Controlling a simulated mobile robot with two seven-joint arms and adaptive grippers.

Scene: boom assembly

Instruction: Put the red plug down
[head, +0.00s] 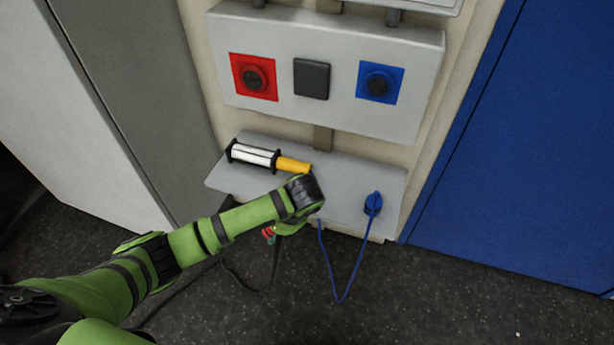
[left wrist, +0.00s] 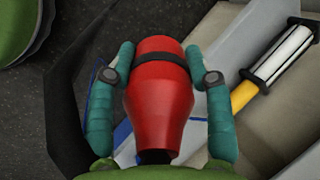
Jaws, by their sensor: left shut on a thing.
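The red plug (left wrist: 158,95) fills the middle of the left wrist view, a rounded red body with a black band near its far end. My left gripper (left wrist: 158,55) is shut on it, one teal finger on each side. In the head view only a small red part of the plug (head: 268,234) shows below my left wrist, near the front edge of the grey shelf (head: 225,180). The plug appears held off the shelf; its exact height is unclear. A dark cable hangs below it. My right gripper is not in view.
A white roller with a yellow handle (head: 294,165) lies on the shelf's left side. A blue plug (head: 373,204) with a hanging blue cable sits at the right. Above are a red socket (head: 254,77), black square (head: 311,79) and blue socket (head: 379,83). The shelf's middle right is clear.

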